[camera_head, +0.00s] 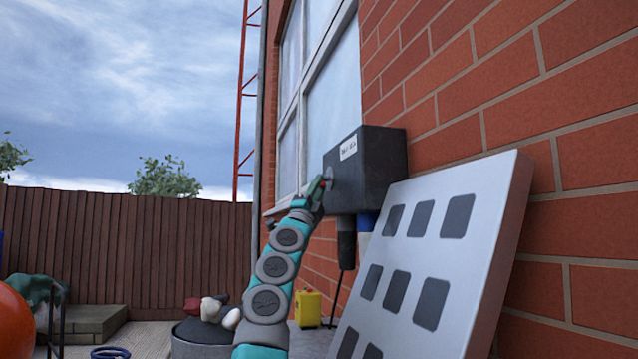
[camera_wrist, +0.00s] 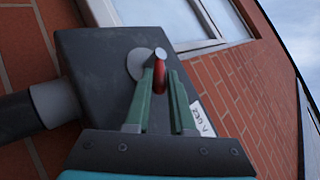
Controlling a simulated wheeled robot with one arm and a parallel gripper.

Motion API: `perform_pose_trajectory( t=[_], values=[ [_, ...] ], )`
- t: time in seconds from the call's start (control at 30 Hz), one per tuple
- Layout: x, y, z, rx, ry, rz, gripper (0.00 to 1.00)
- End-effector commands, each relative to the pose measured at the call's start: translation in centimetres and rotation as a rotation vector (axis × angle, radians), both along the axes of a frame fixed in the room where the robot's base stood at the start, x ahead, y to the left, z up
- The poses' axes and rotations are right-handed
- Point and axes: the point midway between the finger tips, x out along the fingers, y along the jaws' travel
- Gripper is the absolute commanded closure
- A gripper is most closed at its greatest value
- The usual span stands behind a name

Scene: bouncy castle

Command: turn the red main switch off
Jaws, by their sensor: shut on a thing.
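The red main switch (camera_wrist: 159,76) sits on a round grey plate on the front of a dark box (camera_wrist: 88,58). In the wrist view its red handle shows between the green fingers of my gripper (camera_wrist: 160,85), which is shut on it. In the head view the dark box (camera_head: 378,165) is fixed to the brick wall, and my gripper (camera_head: 318,187) reaches the switch on its left face. The fingers hide most of the switch there. The box carries a white label (camera_head: 348,148), seen in the wrist view as "230 V".
A white panel with dark squares (camera_head: 440,260) leans in front of the wall, right of my arm. Plugs and cables (camera_head: 347,245) hang under the box. A yellow container (camera_head: 308,308) stands below. A window (camera_head: 315,90) is behind.

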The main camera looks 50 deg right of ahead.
Motion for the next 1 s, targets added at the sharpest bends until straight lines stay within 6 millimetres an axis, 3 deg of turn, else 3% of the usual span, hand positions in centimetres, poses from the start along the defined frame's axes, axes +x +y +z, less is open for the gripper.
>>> perform_pose_trajectory(
  t=[1.0],
  values=[
    [0.39, -0.26, -0.45, -0.067, -0.114, 0.001, 1.0]
  ],
)
